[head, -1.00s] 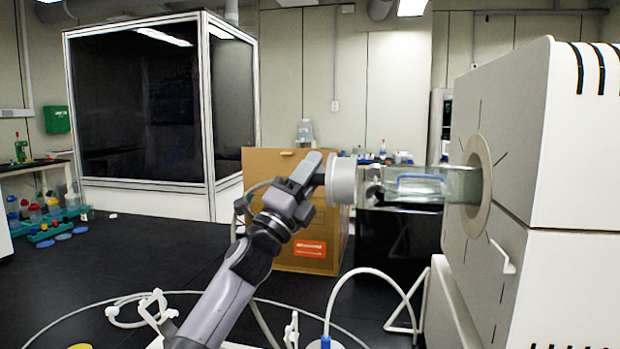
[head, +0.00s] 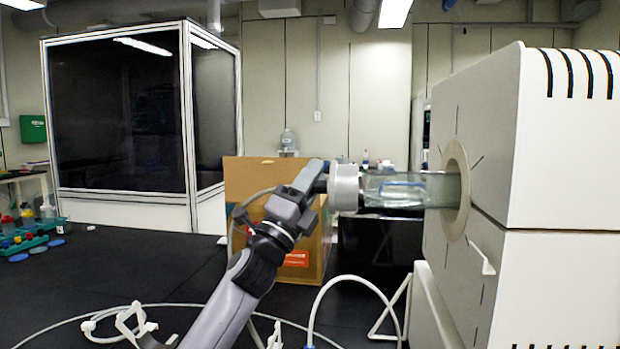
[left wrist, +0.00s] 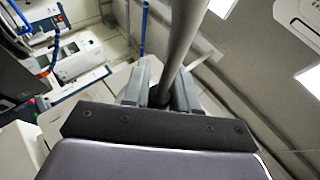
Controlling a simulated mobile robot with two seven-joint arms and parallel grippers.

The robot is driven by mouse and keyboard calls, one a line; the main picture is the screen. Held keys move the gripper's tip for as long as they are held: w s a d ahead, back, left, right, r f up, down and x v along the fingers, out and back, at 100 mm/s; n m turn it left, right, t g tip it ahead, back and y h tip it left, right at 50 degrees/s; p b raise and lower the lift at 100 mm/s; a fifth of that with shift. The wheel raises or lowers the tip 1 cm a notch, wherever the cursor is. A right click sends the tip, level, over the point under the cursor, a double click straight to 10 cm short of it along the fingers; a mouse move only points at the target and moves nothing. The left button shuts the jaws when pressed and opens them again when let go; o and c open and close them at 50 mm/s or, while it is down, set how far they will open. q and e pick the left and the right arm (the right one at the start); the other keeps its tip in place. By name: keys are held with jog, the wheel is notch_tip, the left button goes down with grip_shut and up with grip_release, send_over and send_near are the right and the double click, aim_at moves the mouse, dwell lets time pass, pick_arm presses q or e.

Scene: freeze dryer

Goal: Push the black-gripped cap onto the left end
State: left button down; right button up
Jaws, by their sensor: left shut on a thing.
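My left gripper (head: 308,184) is shut on the black grip of the cap (head: 345,187), a round silver-grey piece. The cap is at the left end of the clear glass tube (head: 395,188); its right face appears to touch the tube's end. The tube sticks out leftward from the round port of the white freeze dryer, and a blue-edged item (head: 402,184) lies inside it. In the left wrist view my fingers (left wrist: 160,92) close around the dark grip, with a grey round edge rising above. My right gripper is not in view.
The white freeze dryer (head: 570,150) with its beige port ring (head: 456,190) fills the right side. A cardboard box (head: 250,175) stands behind my left arm. White tubing (head: 335,282) loops over the black table (head: 120,270), whose left part is mostly clear.

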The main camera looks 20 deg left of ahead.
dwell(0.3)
pick_arm(q)
jog(key=shift+d+r, duration=0.1)
jog(key=shift+d, duration=0.1)
jog(key=shift+w+d, duration=0.3)
jog(key=shift+d, duration=0.65)
jog(key=shift+d, duration=0.2)
jog(key=shift+w+d, duration=0.2)
jog(key=shift+d, duration=0.45)
jog(key=shift+w+d, duration=0.15)
jog(key=shift+d, duration=0.45)
jog(key=c, duration=0.8)
grip_release()
